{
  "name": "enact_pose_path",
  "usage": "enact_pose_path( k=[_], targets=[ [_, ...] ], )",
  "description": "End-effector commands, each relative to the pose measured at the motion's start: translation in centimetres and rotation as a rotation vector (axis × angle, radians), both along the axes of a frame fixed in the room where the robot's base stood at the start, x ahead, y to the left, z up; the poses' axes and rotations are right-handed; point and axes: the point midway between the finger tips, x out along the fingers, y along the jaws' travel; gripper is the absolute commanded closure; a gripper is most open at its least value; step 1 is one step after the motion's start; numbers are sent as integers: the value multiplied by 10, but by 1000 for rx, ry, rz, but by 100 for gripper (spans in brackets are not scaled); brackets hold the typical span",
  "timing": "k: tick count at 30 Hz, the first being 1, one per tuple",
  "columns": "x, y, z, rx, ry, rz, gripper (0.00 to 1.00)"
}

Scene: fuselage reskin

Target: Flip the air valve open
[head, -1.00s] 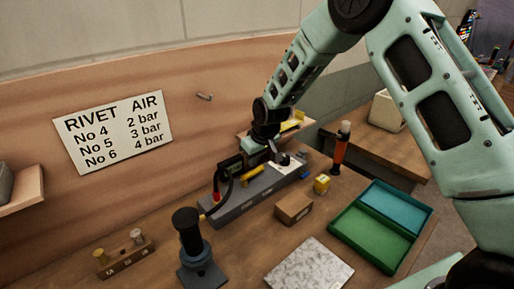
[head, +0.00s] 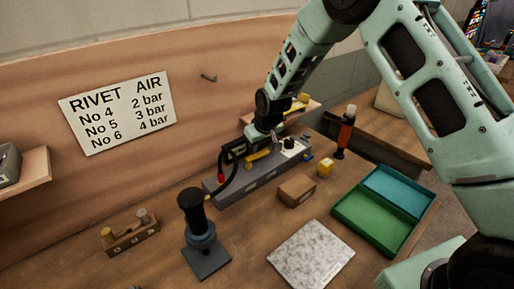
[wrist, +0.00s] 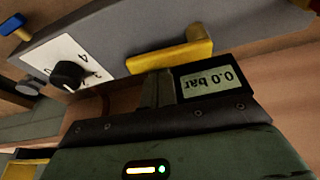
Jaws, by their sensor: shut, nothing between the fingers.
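The air valve is a yellow lever (head: 259,160) on the grey control box (head: 232,193) against the back board. In the wrist view the yellow lever (wrist: 172,56) lies lengthwise along the box, with a raised block at one end. My gripper (wrist: 158,88) is shut and empty. Its fingertips are close beside the lever's long side; I cannot tell whether they touch it. In the head view my gripper (head: 258,146) is at the box, partly hiding the lever. The pressure display (wrist: 212,82) beside the fingers reads 0.0 bar.
A black knob (wrist: 68,74) on a white dial sits beyond the lever's end. A blue-handled part (wrist: 13,25) is farther along.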

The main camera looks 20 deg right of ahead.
Motion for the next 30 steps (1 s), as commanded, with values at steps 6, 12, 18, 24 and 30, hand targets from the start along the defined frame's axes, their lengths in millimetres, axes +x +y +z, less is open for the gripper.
enact_pose_path(
  k=[6, 12, 18, 24, 30],
  targets=[
    [-8, -2, -2, -3, -1, -156, 100],
    [-17, -6, -1, -3, 0, -345, 100],
    [-27, -8, 1, -3, -1, -536, 100],
    [-37, -9, 2, -4, -1, -727, 100],
    [-46, -7, 2, -3, -1, -916, 100]
  ],
)
